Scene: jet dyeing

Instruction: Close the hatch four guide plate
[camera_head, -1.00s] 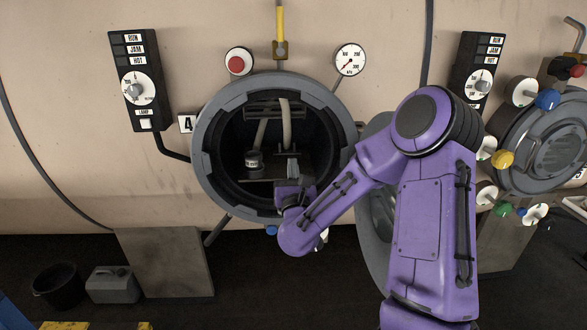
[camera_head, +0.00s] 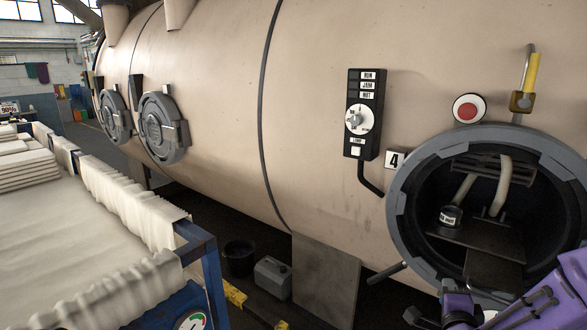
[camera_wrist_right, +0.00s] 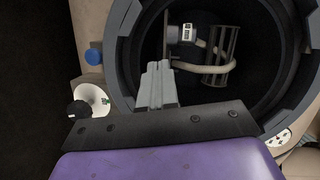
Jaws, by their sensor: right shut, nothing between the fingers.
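Hatch four (camera_head: 408,205) is the open grey ring at the right of the head view, beside the number 4 sign (camera_head: 395,159). Inside its dark opening a flat dark plate (camera_head: 478,236) lies below pale hoses, with a lower flap (camera_head: 495,268) in front; I cannot tell for sure which is the guide plate. A labelled black cylinder (camera_head: 450,215) stands at its left. My right gripper (camera_wrist_right: 157,85) is shut and empty, its fingers in front of the hatch opening in the right wrist view. In the head view my purple right arm shows at the bottom right, fingers unclear. My left gripper is not in view.
A black control panel (camera_head: 364,115) and a red button (camera_head: 468,108) are on the vessel. A blue-framed cart with white cloth (camera_head: 130,210) fills the left. A bucket (camera_head: 239,257), a grey can (camera_head: 272,277) and a grey panel (camera_head: 325,275) stand below the vessel.

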